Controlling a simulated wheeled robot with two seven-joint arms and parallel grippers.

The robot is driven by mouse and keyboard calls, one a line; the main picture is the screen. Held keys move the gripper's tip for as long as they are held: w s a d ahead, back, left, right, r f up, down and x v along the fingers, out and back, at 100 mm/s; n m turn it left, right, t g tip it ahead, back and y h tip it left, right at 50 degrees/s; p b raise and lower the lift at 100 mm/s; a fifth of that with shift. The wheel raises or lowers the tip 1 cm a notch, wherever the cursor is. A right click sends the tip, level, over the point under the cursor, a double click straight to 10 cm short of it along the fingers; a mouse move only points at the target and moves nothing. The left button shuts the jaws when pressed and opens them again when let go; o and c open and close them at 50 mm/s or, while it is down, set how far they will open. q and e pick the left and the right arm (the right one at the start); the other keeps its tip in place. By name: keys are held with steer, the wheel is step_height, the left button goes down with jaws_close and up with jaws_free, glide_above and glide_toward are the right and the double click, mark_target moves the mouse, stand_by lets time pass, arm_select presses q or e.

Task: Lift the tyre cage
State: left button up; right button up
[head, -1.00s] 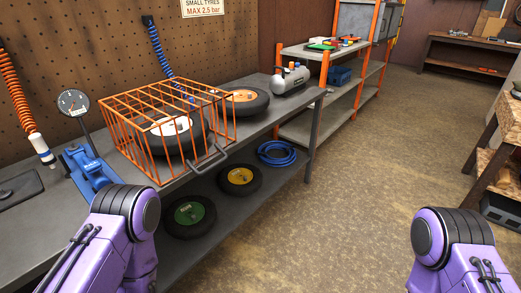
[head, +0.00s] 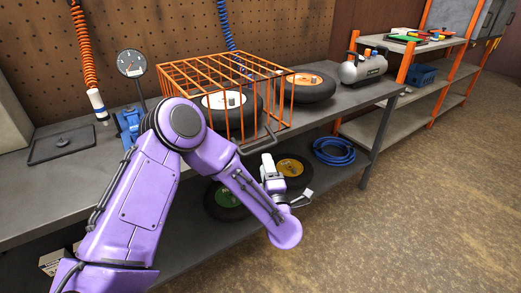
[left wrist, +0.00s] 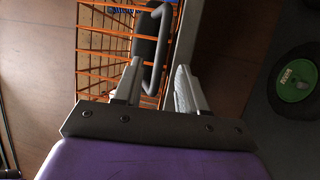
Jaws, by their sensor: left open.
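The orange wire tyre cage (head: 240,112) stands on the workbench, over a tyre with a white hub (head: 222,100). Its dark handle (head: 272,139) sticks out from the front side, past the bench edge. My left gripper (head: 282,180) is open and empty, just below and in front of the handle in the head view. In the left wrist view, the cage bars (left wrist: 102,45) fill the upper left. The handle (left wrist: 157,62) lies ahead of the open fingers (left wrist: 156,78), between their lines; no contact shows. My right gripper is out of view.
The workbench (head: 345,99) also carries an orange-hubbed tyre (head: 312,84), a compressor (head: 364,68) and a gauge pump (head: 131,64). The lower shelf holds tyres (head: 222,199) and a blue hose coil (head: 334,152). Floor (head: 420,190) to the right is clear.

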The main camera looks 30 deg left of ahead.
arm_select(q)
steer(key=p+x, duration=0.1)
steer(key=x, duration=0.8)
steer(key=shift+w+a, duration=0.15)
steer(key=shift+a, duration=0.1)
jaws_close()
